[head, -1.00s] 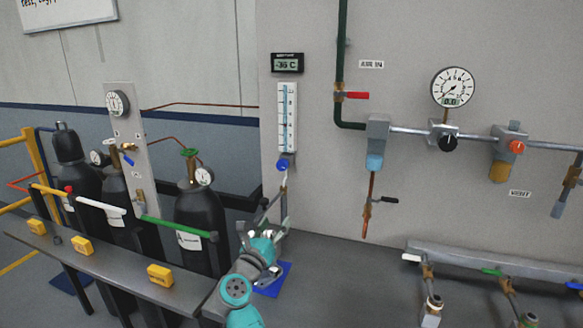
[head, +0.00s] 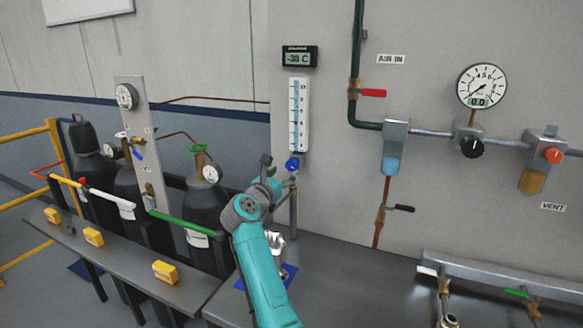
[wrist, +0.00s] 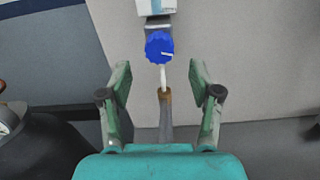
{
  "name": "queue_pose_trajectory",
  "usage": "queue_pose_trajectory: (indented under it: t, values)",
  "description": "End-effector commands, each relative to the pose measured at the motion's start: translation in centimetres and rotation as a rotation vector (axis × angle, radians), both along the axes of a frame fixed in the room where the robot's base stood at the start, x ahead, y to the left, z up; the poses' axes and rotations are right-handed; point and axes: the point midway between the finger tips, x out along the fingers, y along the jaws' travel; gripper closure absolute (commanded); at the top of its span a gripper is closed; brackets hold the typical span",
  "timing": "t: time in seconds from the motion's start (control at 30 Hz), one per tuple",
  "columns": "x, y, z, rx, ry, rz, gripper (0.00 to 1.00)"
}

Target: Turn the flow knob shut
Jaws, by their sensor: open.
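The blue flow knob (head: 292,164) sits at the bottom of a white flow meter tube (head: 299,114) on the grey wall panel. In the wrist view the knob (wrist: 159,47) has a white mark pointing right, and it lies ahead of my gripper, beyond the fingertips and centred between them. My gripper (wrist: 160,80) is open and empty, its two green fingers apart. In the head view my gripper (head: 281,178) is just below and left of the knob. Whether a finger touches the knob cannot be told there, but the wrist view shows them apart.
A pale stem and brown fitting (wrist: 165,97) hang below the knob, between my fingers. Black gas cylinders (head: 207,205) stand to the left behind a dark bench. A red-handled valve (head: 372,93) and a gauge (head: 482,86) are on the panel to the right.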

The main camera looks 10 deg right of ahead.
Motion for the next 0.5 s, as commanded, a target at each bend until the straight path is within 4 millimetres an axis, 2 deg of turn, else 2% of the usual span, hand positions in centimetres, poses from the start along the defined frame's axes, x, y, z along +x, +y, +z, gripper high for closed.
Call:
queue_pose_trajectory:
  t: [0.2, 0.5]
  values:
    - [3.0, -2.2, 0.1, 0.000, 0.000, 0.000, 0.37]
    - [4.7, -3.5, 0.0, -0.001, -0.001, 0.000, 0.37]
